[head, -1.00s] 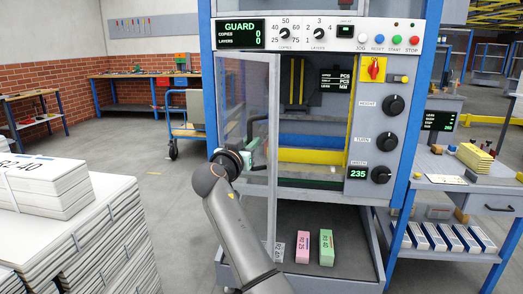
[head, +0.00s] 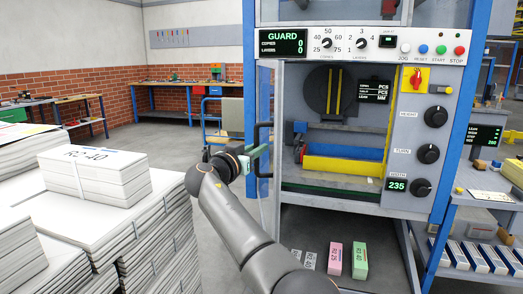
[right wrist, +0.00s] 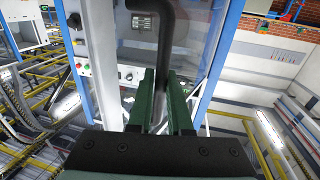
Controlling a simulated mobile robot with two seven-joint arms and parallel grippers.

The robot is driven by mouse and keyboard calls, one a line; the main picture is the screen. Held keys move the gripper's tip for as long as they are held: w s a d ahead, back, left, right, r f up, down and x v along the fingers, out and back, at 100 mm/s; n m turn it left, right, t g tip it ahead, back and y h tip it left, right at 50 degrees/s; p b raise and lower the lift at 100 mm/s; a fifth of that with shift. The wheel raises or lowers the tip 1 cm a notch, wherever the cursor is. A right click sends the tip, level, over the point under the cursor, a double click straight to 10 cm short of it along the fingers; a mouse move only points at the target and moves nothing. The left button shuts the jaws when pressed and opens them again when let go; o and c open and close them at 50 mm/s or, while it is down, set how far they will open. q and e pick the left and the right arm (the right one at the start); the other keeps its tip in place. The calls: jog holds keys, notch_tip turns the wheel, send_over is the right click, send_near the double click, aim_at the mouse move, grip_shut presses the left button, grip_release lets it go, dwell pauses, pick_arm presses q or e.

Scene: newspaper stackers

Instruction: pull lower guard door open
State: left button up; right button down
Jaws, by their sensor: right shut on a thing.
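The lower guard door (head: 276,150) stands swung out at the left of the stacker opening and shows almost edge-on in the head view. Its black bar handle (head: 257,130) is on the side facing left. My right gripper (head: 257,160) is shut on the handle's lower part. In the right wrist view the dark handle (right wrist: 166,45) runs down between the two green fingers (right wrist: 164,100). The fingers hide the handle's lower end. My left gripper is not in view.
The stacker's opening shows a yellow bar (head: 342,170) and a dark round plate. The control panel (head: 360,46) above reads GUARD. A pallet of paper stacks (head: 130,225) stands at the left near my arm. Pink (head: 335,256) and green blocks lie below. A side table stands right.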

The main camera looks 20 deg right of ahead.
jog(key=shift+a, duration=0.25)
dwell(0.3)
jog(key=c, duration=0.8)
grip_release()
jog(key=shift+c, duration=0.2)
jog(key=v, duration=0.7)
jog(key=shift+a+b, duration=0.15)
jog(key=shift+b, duration=0.2)
jog(key=shift+s, duration=0.15)
